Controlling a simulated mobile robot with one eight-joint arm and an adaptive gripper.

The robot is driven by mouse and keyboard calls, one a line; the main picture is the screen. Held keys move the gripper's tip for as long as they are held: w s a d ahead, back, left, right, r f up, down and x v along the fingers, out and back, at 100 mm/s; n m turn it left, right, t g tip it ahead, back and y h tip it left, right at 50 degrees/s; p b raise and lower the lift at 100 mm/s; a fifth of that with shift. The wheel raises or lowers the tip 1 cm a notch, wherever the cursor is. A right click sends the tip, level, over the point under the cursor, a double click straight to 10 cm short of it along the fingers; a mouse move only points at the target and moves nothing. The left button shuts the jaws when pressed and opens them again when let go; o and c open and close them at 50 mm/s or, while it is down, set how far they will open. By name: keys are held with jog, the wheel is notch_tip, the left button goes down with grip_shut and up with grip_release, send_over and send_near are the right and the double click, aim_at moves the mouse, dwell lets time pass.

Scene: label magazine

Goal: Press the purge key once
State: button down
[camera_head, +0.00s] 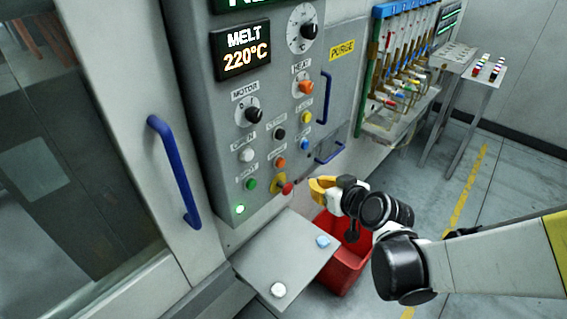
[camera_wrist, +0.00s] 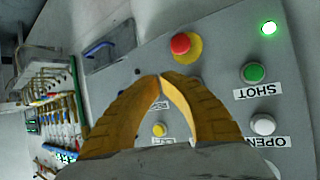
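My gripper (camera_head: 313,189) has yellow fingers and is just right of the red mushroom button (camera_head: 287,188) near the bottom of the grey control panel. In the wrist view its fingertips (camera_wrist: 161,77) meet, below the red button, with nothing seen between them. The panel has a green button (camera_head: 251,184), a white button (camera_head: 246,155), an orange button (camera_head: 280,162), a black button (camera_head: 279,133), a yellow button (camera_head: 306,118) and a blue button (camera_head: 304,144). Most small labels are unreadable, so I cannot tell which is the purge key. A yellow PURGE plate (camera_head: 342,50) is at upper right.
A blue door handle (camera_head: 174,172) stands out at the left. Two smaller blue handles (camera_head: 326,97) are right of the buttons. Below are a grey shelf (camera_head: 268,262) and a red bin (camera_head: 345,272). A tool rack (camera_head: 405,60) is farther right.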

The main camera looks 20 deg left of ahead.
jog(key=w+a, duration=0.3)
jog(key=a, duration=0.4)
jog(key=shift+a, duration=0.3)
jog(key=shift+w+a, duration=0.1)
dwell(1.1)
jog(key=shift+w+a, duration=0.1)
jog(key=shift+a, duration=0.15)
jog(key=shift+w+a, duration=0.2)
jog(key=shift+a, duration=0.25)
dwell(0.7)
jog(key=shift+d, duration=0.1)
jog(key=shift+s+d, duration=0.35)
jog(key=shift+d, duration=0.35)
jog(key=shift+d, duration=0.1)
jog(key=shift+s+d+b, duration=0.15)
jog(key=shift+s+d, duration=0.15)
jog(key=shift+d, duration=0.45)
jog(key=shift+s+d+b, duration=0.2)
jog(key=shift+s+d, duration=0.15)
jog(key=shift+d, duration=0.4)
jog(key=shift+s+d+b, duration=0.15)
jog(key=shift+s+d, duration=0.15)
jog(key=shift+d, duration=0.45)
